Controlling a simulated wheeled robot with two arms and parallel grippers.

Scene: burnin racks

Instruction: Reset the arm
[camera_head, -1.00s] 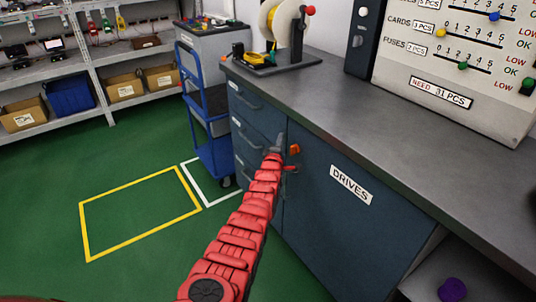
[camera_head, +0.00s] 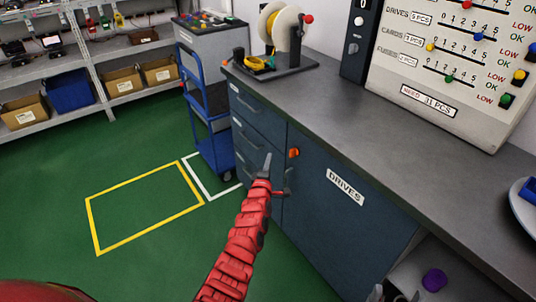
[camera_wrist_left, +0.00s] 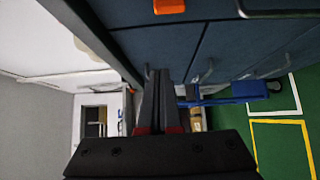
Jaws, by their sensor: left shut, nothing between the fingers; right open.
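My left arm is red and reaches in from the bottom of the head view. Its left gripper (camera_head: 267,166) is shut and empty, in front of the dark blue cabinet near the DRIVES door (camera_head: 345,225). The door is closed. In the left wrist view the same gripper (camera_wrist_left: 157,85) shows its two dark fingers together with nothing between them, close to the cabinet front (camera_wrist_left: 165,45). My right gripper (camera_head: 396,292) shows only as grey fingertips at the bottom edge. They stand apart, and the rest is cut off.
The grey worktop (camera_head: 390,130) carries a spool stand (camera_head: 275,68) and a counting board (camera_head: 450,75). A plate edge (camera_head: 522,207) shows at right. A purple object (camera_head: 434,280) lies on the low shelf. A blue cart (camera_head: 208,120) stands left of the cabinet. Green floor at left is open.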

